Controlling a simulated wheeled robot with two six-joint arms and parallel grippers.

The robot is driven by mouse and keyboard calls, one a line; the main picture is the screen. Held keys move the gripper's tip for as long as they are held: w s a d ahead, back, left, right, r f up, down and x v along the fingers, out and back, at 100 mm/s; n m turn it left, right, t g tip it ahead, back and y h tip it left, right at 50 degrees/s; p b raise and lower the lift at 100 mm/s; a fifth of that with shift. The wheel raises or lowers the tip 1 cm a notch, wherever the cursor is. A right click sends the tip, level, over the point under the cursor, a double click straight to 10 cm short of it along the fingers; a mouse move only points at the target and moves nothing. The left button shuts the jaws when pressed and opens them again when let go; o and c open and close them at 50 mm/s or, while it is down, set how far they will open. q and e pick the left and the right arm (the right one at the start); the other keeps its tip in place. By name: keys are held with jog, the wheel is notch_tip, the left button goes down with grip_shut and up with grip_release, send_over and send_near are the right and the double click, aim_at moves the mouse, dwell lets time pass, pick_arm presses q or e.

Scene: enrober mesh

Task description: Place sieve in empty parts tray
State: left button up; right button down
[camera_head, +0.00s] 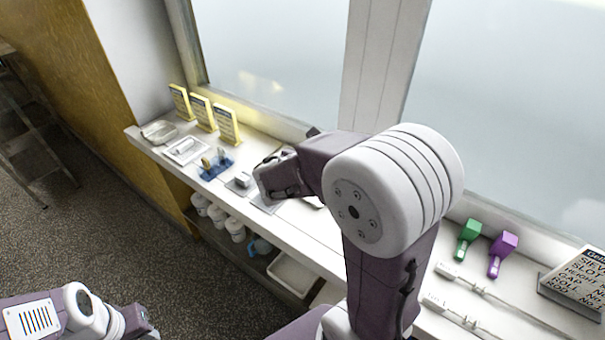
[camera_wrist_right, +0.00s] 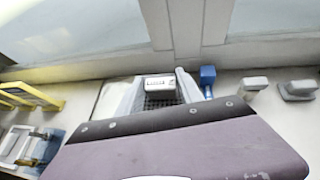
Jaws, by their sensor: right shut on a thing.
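My right gripper (camera_head: 268,184) is over the shelf near the window, shut on what appears to be the sieve. In the right wrist view a dark mesh, the sieve (camera_wrist_right: 160,101), shows between the grey fingers, with a pale labelled block at its far side. In the head view the sieve is mostly hidden by the gripper. A shallow tray (camera_head: 158,131) at the shelf's far left looks empty. A second pale tray (camera_head: 174,155) beside it holds a light object. My left gripper (camera_head: 142,320) is low at the lower left, away from the shelf; its opening is unclear.
A blue tray with small parts (camera_head: 215,163) and a grey mat with a block (camera_head: 240,184) lie left of my right gripper. Yellow stands (camera_head: 228,125) line the back. Green (camera_head: 467,240) and purple (camera_head: 502,253) tools lie right. White tubs (camera_head: 235,228) stand below.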

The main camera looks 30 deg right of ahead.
jog(key=w+f, duration=0.2)
jog(key=w, duration=0.1)
jog(key=w+f, duration=0.2)
jog(key=w, duration=0.2)
jog(key=w+f, duration=0.2)
jog(key=w, duration=0.1)
jog(key=shift+w+f+b, duration=0.2)
jog(key=shift+w+b, duration=0.1)
jog(key=shift+b, duration=0.1)
notch_tip(320, 180, down, 4)
jog(key=shift+f+b, duration=0.1)
jog(key=shift+b, duration=0.5)
jog(key=shift+s, duration=0.1)
jog(key=c, duration=0.8)
grip_release()
jog(key=shift+o, duration=0.2)
